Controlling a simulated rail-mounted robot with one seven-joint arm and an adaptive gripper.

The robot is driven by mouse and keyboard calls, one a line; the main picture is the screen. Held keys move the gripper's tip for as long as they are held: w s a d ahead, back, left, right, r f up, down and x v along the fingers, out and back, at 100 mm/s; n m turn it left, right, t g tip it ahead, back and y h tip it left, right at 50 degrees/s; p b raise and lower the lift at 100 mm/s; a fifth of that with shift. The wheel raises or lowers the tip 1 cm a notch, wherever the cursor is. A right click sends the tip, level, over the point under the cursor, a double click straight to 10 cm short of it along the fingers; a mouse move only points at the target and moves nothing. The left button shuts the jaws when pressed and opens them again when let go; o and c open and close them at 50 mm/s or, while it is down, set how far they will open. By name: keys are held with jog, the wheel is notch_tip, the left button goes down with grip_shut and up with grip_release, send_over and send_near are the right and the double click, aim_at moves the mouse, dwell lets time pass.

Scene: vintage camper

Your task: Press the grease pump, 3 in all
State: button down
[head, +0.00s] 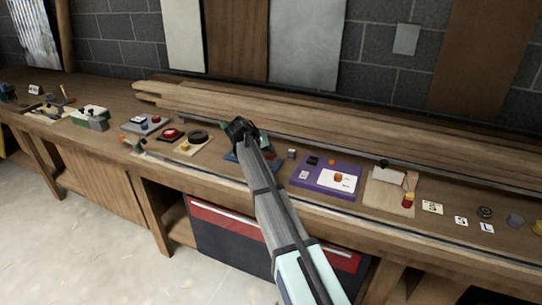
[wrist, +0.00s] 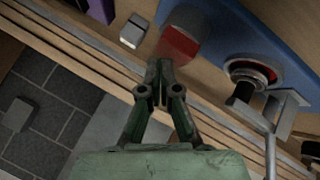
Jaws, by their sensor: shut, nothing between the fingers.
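A blue base (wrist: 228,32) carries a red block with a grey top (wrist: 178,44) and a round black fitting with a red ring (wrist: 250,72). I take this for the grease pump, but cannot tell which part is pressed. In the head view its blue base (head: 233,159) is mostly hidden behind my arm. My gripper (wrist: 162,66) is shut and empty, with its fingertips close to the red block in the wrist view. I cannot tell if they touch. In the head view my gripper (head: 240,127) is over the bench at the base.
A small silver block (head: 292,153) is right of the base, then a purple mat (head: 346,191) and a wooden board (head: 382,195). Left are a wooden pad (head: 180,150) and a red-and-black item (head: 171,134). Long planks (head: 330,130) lie behind.

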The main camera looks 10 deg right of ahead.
aim_at(270, 155)
jog(key=shift+f+b, duration=0.4)
jog(key=shift+f, duration=0.3)
dwell(0.6)
jog(key=shift+r, duration=0.15)
jog(key=shift+r+p, duration=0.45)
jog(key=shift+r, duration=0.55)
jog(key=shift+r, duration=0.1)
jog(key=shift+r+p, duration=0.95)
jog(key=shift+r, duration=1.45)
